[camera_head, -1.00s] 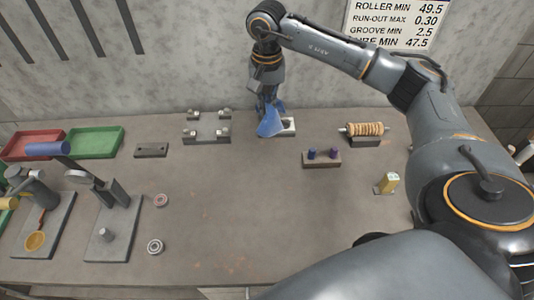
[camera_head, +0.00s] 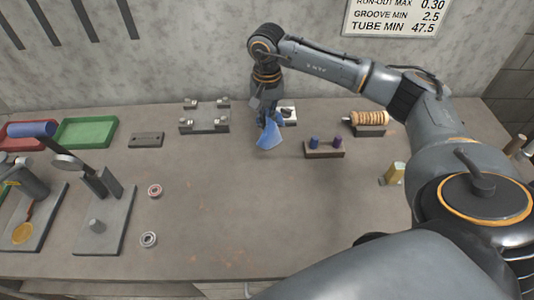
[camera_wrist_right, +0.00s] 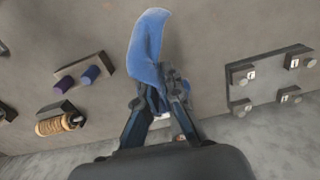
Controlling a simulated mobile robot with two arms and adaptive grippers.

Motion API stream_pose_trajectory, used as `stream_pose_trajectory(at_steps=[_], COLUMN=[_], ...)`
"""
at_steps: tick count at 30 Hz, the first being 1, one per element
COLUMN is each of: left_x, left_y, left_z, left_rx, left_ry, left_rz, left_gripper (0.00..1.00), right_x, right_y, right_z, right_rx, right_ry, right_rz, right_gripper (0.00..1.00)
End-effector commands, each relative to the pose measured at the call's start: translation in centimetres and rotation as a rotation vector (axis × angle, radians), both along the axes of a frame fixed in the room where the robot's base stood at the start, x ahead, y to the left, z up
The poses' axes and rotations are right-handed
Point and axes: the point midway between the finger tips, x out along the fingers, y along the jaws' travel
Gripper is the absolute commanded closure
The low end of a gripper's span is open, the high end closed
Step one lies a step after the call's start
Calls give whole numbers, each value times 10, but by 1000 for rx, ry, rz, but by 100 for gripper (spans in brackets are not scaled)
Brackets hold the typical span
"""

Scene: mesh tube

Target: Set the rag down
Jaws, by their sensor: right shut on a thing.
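The blue rag (camera_head: 270,136) hangs from my right gripper (camera_head: 267,116) at the back middle of the bench. In the right wrist view the rag (camera_wrist_right: 148,45) sticks out beyond the fingertips of my right gripper (camera_wrist_right: 160,88), which is shut on it. The rag's lower end is close to the bench top; I cannot tell if it touches. My left gripper does not show.
A small pale plate (camera_head: 288,113) lies just behind the rag. A block with two pegs (camera_head: 323,150) stands to its right, and a four-post fixture (camera_head: 204,118) to its left. The bench middle (camera_head: 240,200) is clear.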

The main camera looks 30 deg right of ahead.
Motion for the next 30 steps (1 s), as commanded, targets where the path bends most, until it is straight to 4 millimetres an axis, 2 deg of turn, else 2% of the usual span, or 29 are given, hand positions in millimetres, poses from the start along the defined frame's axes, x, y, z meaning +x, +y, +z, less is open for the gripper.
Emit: stream_pose_trajectory(at_steps=[2, 8, 27, 30], left_x=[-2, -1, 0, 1], left_y=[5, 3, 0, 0], left_z=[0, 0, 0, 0], left_rx=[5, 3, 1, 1], left_ry=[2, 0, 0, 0], left_rz=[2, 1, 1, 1], left_gripper=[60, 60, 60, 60], right_x=[0, 6, 47, 39], right_y=[-1, -11, -82, -71], right_z=[0, -1, -10, -30], right_rx=[0, -1, -1, 1], right_ry=[0, 1, 0, 5], right_rz=[3, 66, 549, 559], right_gripper=[100, 100, 100, 100])
